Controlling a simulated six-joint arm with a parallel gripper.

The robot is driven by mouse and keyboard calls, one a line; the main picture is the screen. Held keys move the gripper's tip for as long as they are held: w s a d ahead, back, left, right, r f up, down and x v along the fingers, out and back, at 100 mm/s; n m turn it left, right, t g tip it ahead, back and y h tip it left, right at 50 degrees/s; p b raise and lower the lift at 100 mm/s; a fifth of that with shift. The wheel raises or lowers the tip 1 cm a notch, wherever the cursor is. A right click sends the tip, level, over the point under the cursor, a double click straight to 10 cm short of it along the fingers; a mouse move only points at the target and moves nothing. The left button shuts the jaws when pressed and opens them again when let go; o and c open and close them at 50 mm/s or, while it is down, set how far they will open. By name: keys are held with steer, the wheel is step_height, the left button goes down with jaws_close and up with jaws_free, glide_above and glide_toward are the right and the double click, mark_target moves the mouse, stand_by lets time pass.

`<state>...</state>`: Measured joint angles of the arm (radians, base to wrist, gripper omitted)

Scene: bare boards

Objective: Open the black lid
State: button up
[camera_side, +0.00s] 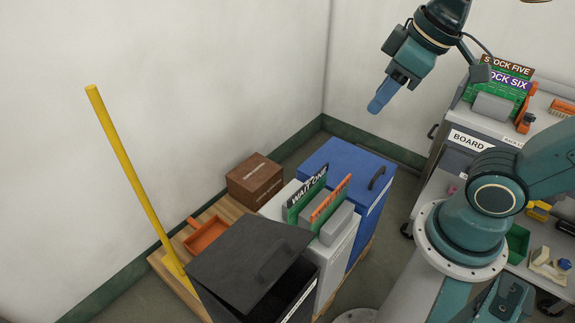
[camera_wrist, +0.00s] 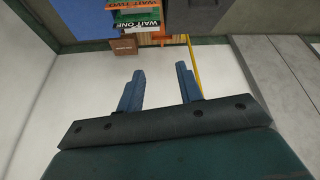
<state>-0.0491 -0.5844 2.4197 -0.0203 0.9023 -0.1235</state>
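The black lid (camera_side: 250,259) sits on a dark bin (camera_side: 299,297) at the bottom middle of the side view. It has a raised handle (camera_side: 273,261) and lies tilted, with a dark gap under its right edge. My gripper (camera_side: 379,103) is high in the air at the upper right, well away from the lid. In the wrist view its two blue fingers (camera_wrist: 161,86) stand apart with nothing between them. I cannot clearly make out the black lid in the wrist view.
Beside the lid stand a white bin (camera_side: 344,247) carrying signs and a blue bin (camera_side: 345,168). A brown box (camera_side: 254,179), an orange tray (camera_side: 206,234) and a yellow pole (camera_side: 131,168) are on the wooden pallet (camera_side: 224,208). A cluttered workbench (camera_side: 452,157) is at the right.

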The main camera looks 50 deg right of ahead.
steer(key=w+a+f+n+g, duration=0.2)
steer(key=w+a+n, duration=0.2)
steer(key=w, duration=0.2)
steer(key=n+g, duration=0.6)
steer(key=n, duration=0.6)
glide_above(269, 253)
steer(key=w, duration=0.4)
step_height(269, 253, down, 20)
steer(key=shift+a+f, duration=0.1)
steer(key=shift+f, duration=0.05)
steer(key=x, duration=1.3)
steer(key=shift+w+d+f, duration=0.15)
steer(key=shift+d+f, duration=0.1)
steer(key=shift+f, duration=0.2)
steer(key=shift+c, duration=0.5)
jaws_close()
